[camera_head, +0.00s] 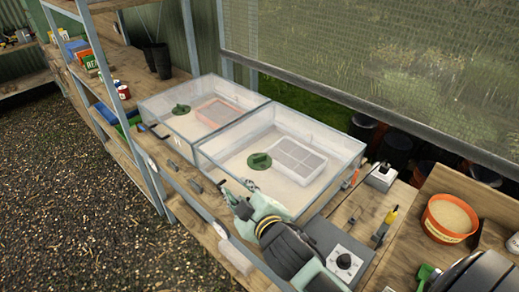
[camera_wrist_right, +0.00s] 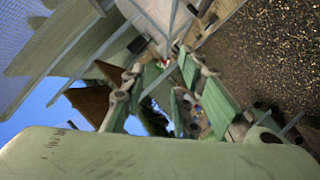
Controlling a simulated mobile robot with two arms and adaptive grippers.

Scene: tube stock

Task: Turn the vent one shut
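Two clear-lidded propagator boxes stand side by side on the bench, the left one (camera_head: 160,108) and the right one (camera_head: 225,150). Each lid carries a round dark green vent with a raised grip, the left vent (camera_head: 181,109) and the right vent (camera_head: 259,161). I cannot read which is vent one, nor tell whether either is open. My right gripper (camera_head: 236,194) is at the front edge of the right box, apart from both vents. In the right wrist view its fingers (camera_wrist_right: 168,76) stand apart with nothing held between them. My left gripper is not in view.
A grey box with a black knob (camera_head: 343,262), a smaller switch box (camera_head: 381,177) and an orange pot (camera_head: 449,218) stand to the right. Small dark items lie along the front bench edge. Shelves (camera_head: 110,45) rise at the left; gravel (camera_head: 70,190) lies in front.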

